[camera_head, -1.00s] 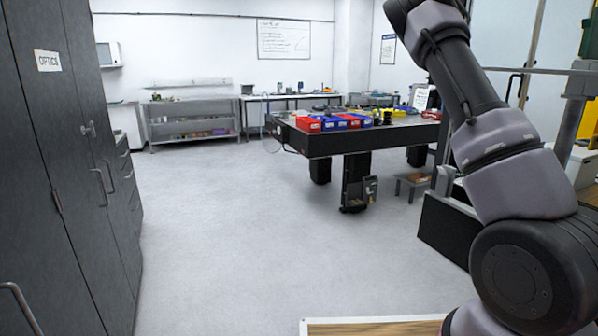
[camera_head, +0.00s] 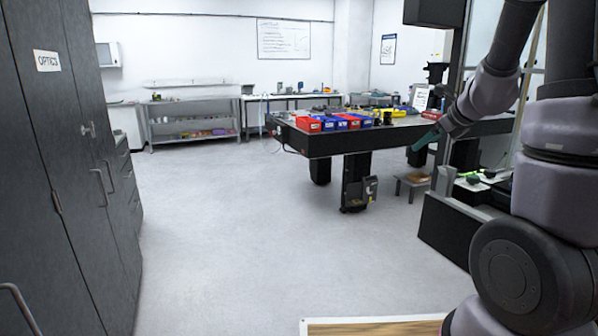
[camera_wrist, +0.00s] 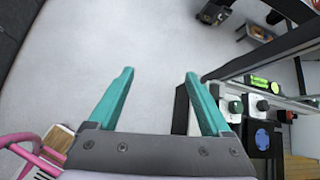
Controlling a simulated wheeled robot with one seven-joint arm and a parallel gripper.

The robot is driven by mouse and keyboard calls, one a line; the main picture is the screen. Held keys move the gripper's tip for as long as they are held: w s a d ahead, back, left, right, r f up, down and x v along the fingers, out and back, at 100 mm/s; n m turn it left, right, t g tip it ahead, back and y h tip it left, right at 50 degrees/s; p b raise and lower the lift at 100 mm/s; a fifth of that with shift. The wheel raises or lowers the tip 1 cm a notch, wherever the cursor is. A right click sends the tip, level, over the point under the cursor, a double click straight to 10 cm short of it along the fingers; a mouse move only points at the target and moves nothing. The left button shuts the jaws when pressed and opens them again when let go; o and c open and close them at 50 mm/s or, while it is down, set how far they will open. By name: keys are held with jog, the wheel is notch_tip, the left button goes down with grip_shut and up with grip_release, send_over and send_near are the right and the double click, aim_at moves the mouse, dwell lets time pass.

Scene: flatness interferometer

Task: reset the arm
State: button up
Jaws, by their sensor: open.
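My gripper (camera_wrist: 160,82) shows in the wrist view with its two teal fingers spread apart and nothing between them. The grey floor lies beyond the fingertips. In the head view my gripper (camera_head: 424,142) is at the end of my bent arm on the right, in front of the black optical table (camera_head: 330,144) as seen from here. Only a teal finger shows there, small and partly hidden by the wrist. My arm (camera_head: 490,95) is raised and folded, with its forearm sloping down to the left.
Dark cabinets (camera_head: 60,170) labelled OPTICS stand along the left. Red and blue bins (camera_head: 330,122) sit on the optical table. A black bench (camera_head: 448,232) stands close on the right, near my arm. A wooden-topped surface (camera_head: 375,327) is at the bottom. The middle floor (camera_head: 230,240) is clear.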

jog(key=s+a+r+n+g+y, duration=0.1)
jog(key=s+a+r+n+y, duration=0.2)
jog(key=s+a+r+n, duration=0.85)
jog(key=s+n+g+h, duration=0.1)
jog(key=s+n+h, duration=0.2)
jog(key=s+n, duration=1.1)
jog(key=shift+s+a+r, duration=0.15)
jog(key=shift+s, duration=0.1)
